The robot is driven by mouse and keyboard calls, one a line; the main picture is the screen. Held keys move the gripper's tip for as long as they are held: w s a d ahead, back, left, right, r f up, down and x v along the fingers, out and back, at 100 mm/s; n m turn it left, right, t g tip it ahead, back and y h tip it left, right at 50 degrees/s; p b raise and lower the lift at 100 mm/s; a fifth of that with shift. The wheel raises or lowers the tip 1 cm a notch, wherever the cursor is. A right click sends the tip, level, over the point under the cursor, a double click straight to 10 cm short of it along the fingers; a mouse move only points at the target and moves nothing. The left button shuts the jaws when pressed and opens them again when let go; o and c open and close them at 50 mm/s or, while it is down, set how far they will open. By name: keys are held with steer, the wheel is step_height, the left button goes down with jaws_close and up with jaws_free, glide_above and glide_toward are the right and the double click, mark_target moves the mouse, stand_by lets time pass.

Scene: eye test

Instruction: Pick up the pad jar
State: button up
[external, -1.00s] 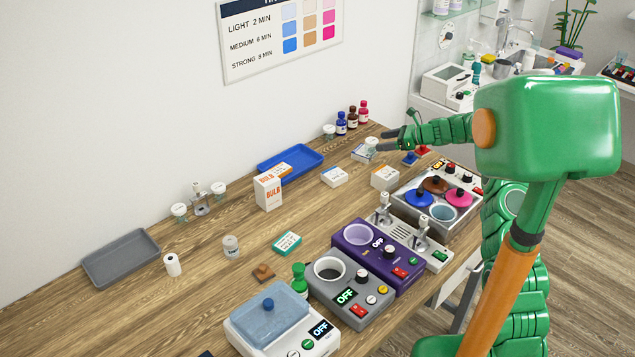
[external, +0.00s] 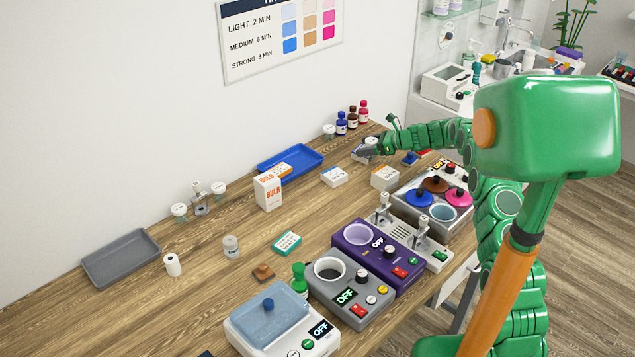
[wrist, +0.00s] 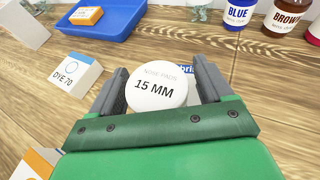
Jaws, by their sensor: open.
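The pad jar shows in the wrist view as a round white lid (wrist: 157,88) printed "NOSE PADS 15 MM". It sits between the two dark fingers of my open gripper (wrist: 161,72), with a gap visible at the right finger; whether the left finger touches it is unclear. The jar's body is hidden under its lid. In the external view my gripper (external: 366,151) is at the far end of the wooden table, and the jar's white top (external: 371,141) barely shows at it.
A white box with blue lettering (wrist: 208,69) lies partly hidden behind the jar. A DYE 70 box (wrist: 75,77), a blue tray (wrist: 103,30) and dye bottles (wrist: 238,12) are nearby. Other small jars (external: 231,246) stand along the table. The pot unit (external: 437,205) is to the right.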

steer(key=c, duration=1.1)
steer(key=shift+c, duration=0.2)
steer(key=shift+r, duration=0.15)
